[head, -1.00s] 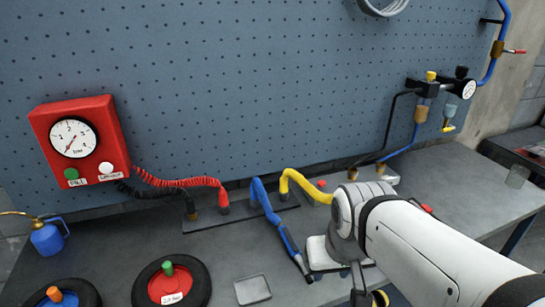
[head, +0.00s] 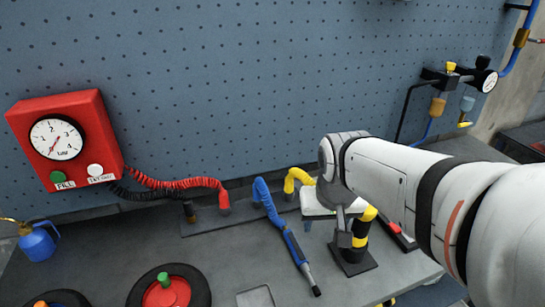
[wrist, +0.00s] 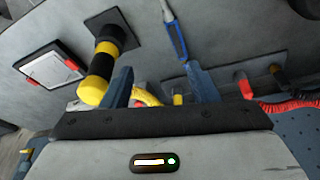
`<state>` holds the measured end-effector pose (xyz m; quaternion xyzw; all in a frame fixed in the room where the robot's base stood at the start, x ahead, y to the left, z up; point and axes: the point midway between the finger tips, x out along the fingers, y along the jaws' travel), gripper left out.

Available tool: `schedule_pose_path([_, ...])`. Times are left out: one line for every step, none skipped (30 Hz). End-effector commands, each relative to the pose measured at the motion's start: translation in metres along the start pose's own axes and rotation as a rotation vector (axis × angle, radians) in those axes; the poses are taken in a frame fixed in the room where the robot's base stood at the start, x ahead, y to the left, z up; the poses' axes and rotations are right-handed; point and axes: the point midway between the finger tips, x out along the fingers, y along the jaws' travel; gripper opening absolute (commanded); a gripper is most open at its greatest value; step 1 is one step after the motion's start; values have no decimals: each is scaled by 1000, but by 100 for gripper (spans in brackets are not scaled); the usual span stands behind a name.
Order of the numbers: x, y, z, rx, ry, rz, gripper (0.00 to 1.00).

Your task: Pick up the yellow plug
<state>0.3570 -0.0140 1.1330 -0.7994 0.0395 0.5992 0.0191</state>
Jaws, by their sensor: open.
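A yellow hose (head: 298,177) rises from the bench strip and bends right in the head view, where my arm hides its far end. In the wrist view part of the yellow hose (wrist: 148,95) shows between my fingers, beyond the gripper body. I cannot make out a separate yellow plug on its end. My gripper (wrist: 160,82) is open, with two blue-grey fingers apart and nothing held between them. A yellow-and-black striped post (wrist: 103,65) stands just beside the left finger; it also shows partly behind my wrist in the head view (head: 358,240).
A blue hose (head: 268,200) with a blue-handled end lies left of the post. Red (head: 222,196) and black hoses run to a red gauge box (head: 66,142). A pegboard wall (head: 215,85) closes the back. A shallow tray (head: 255,297) lies in front.

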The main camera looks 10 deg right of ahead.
Motion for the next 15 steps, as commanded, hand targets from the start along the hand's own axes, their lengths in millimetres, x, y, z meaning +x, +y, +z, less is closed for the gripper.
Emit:
schedule_pose_path([6,-1,-23,24,-2,13,54])
schedule_pose_path([9,-2,-36,43,0,21,54])
schedule_pose_path([15,-2,-54,68,4,31,54])
schedule_pose_path([20,-3,-67,86,8,39,54])
schedule_pose_path([25,-4,-80,104,12,46,54])
schedule_pose_path([33,-6,-97,126,18,55,54])
schedule_pose_path([39,-8,-109,143,23,61,54])
schedule_pose_path([45,-9,-122,159,27,67,54])
schedule_pose_path([55,-12,-138,182,34,74,54])
schedule_pose_path([63,-13,-149,198,39,80,54])
schedule_pose_path([71,-15,-161,214,44,84,54])
schedule_pose_path([82,-18,-176,235,52,90,54])
schedule_pose_path([90,-21,-186,250,57,94,54])
schedule_pose_path([99,-23,-195,263,61,97,54])
schedule_pose_path([110,-26,-207,282,69,101,54])
